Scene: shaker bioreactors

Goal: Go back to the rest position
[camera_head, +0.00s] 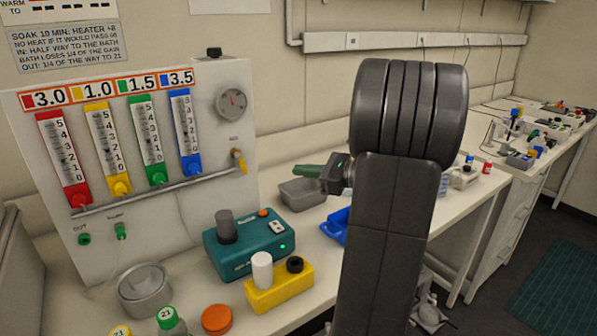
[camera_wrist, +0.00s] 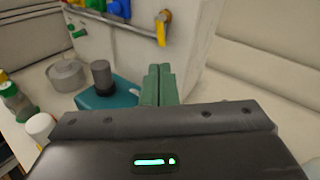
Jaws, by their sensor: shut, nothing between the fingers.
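My gripper (camera_head: 308,171) is at the middle of the head view, at the end of my dark arm. Its green fingers point left and are shut with nothing between them. In the wrist view the closed green fingers (camera_wrist: 159,86) stand upright in the middle, in front of the white panel. In the head view the gripper is above the bench, by a grey tray (camera_head: 301,194). My arm hides part of the bench behind it.
A teal device (camera_head: 238,257) and a yellow block (camera_head: 278,288) with a white cylinder (camera_head: 262,270) stand on the bench. The gauge panel (camera_head: 215,150) rises at left. A blue tray (camera_head: 335,226) is partly behind my arm. Open floor (camera_head: 560,290) shows at right.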

